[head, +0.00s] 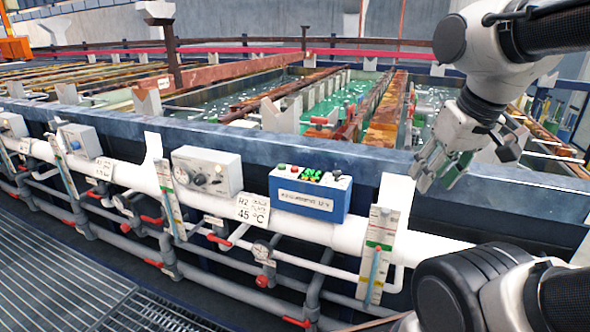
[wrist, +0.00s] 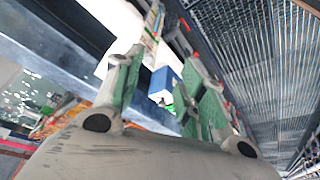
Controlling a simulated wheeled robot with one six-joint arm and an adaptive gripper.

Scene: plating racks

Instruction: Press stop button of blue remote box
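Which button is stop cannot be read. My gripper (head: 440,172) hangs to the right of the box and above the ledge, apart from it. Its green-padded fingers are spread and empty. In the wrist view the blue box (wrist: 166,80) shows small between the two open fingers (wrist: 163,66), some way beyond them; its buttons are not clear there.
A grey control box (head: 207,172) with knobs stands left of the blue box. A white gauge plate (head: 378,255) rises right of it. White pipes with red valves run below. Open plating tanks (head: 330,105) lie behind the ledge. A grated walkway (head: 60,275) is at lower left.

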